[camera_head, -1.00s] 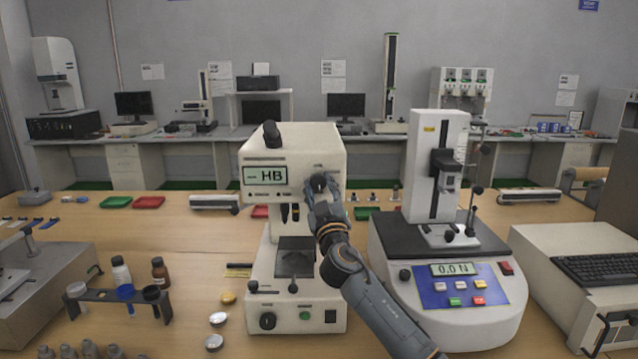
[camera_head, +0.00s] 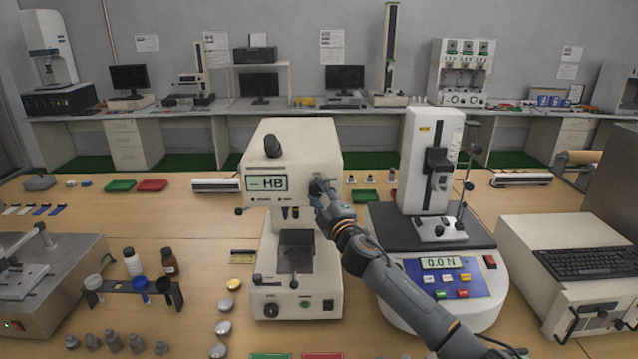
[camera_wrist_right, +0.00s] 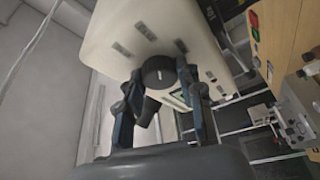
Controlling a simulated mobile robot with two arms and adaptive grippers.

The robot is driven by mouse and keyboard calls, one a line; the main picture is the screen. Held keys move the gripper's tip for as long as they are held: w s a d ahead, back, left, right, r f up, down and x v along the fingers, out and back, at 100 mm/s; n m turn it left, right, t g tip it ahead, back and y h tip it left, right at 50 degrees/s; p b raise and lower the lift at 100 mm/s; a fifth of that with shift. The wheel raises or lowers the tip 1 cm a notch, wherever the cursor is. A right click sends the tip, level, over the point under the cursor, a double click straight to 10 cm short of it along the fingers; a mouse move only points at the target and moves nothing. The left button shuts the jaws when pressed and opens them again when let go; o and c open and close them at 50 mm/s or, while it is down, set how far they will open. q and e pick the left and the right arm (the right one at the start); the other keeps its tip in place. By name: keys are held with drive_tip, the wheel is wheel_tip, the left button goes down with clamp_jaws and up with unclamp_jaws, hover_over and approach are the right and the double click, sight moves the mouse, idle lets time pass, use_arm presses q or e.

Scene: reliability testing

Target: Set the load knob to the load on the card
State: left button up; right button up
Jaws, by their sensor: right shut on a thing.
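The hardness tester (camera_head: 292,152) stands in the middle of the bench, its display showing "-- HB". Its dark round load knob (camera_head: 318,187) is on the upper right of the front face, partly hidden by my right gripper (camera_head: 322,192). In the right wrist view, the knob (camera_wrist_right: 158,72) has a short white pointer mark and sits between the fingers of my right gripper (camera_wrist_right: 158,80), which is shut on it. Small label plates surround the knob, too small to read. I cannot make out a load card for certain. My left gripper is not in view.
A force tester (camera_head: 432,262) reading "0.0 N" stands close to the right, beside my right arm. A rack with bottles (camera_head: 133,290) and several round metal blocks stand at the left. A keyboard (camera_head: 590,262) lies on a white unit at the far right.

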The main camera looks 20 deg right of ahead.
drive_tip(key=shift+n, duration=0.3)
drive_tip(key=o, duration=1.2)
drive_tip(key=s, duration=0.4)
drive_tip(key=s+f, duration=0.1)
drive_tip(key=s, duration=0.3)
drive_tip(key=s+d, duration=0.1)
drive_tip(key=s, duration=0.3)
drive_tip(key=shift+d+f, duration=0.1)
drive_tip(key=shift+f, duration=0.2)
